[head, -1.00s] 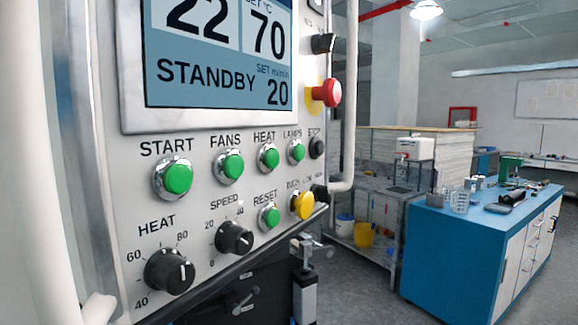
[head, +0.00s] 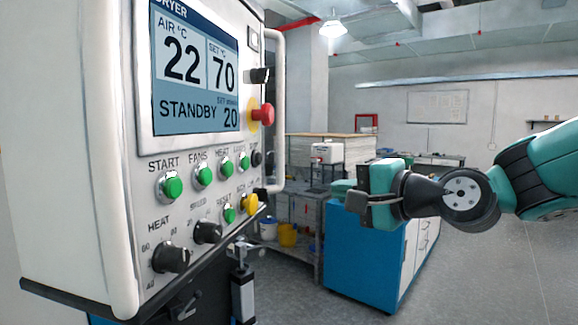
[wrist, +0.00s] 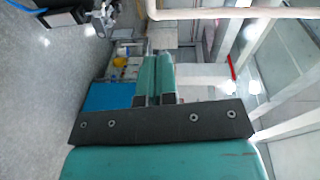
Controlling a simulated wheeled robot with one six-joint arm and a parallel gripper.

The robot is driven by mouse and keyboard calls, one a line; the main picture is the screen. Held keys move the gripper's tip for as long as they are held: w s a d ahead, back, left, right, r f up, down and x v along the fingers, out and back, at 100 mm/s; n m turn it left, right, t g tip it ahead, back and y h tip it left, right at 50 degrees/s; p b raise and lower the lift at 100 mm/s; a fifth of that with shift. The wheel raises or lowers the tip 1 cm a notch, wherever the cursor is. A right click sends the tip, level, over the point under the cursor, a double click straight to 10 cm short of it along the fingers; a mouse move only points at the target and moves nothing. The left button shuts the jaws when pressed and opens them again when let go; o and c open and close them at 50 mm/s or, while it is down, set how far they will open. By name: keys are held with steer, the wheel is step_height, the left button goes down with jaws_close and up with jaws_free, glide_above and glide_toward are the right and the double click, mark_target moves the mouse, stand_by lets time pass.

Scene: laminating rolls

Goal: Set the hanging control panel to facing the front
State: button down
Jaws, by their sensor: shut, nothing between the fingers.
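The control panel (head: 146,200) fills the left of the head view, a white box with a blue-grey display (head: 195,75), green buttons, black knobs and a red stop button. Its face is seen obliquely, angled toward the right. White tube handles run along its left edge (head: 120,130) and right edge (head: 275,110). My gripper (head: 338,188) is right of the panel, pointing left, shut and empty, apart from the right handle in the picture. In the wrist view my closed fingers (wrist: 155,78) hold nothing. A white tube (wrist: 220,13), probably a panel handle, crosses the top.
A dark stand lies below the panel. Open grey floor (head: 470,280) is at the lower right.

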mark_target(283, 167)
steer(key=shift+m+t, duration=0.6)
steer(key=shift+m, duration=0.1)
steer(key=p+x, duration=0.2)
steer(key=x, duration=0.2)
steer(key=r+p+x, duration=0.1)
steer(key=p+x, duration=0.2)
steer(key=x, duration=0.2)
steer(key=d+r+p+x, duration=0.1)
steer(key=p+x, duration=0.1)
steer(key=x, duration=0.2)
steer(key=shift+w+a+p, duration=0.15)
steer(key=shift+w+p, duration=0.25)
steer(key=shift+w, duration=0.15)
steer(key=shift+w+a+f, duration=0.15)
steer(key=shift+w+a, duration=0.25)
steer(key=shift+w, duration=0.1)
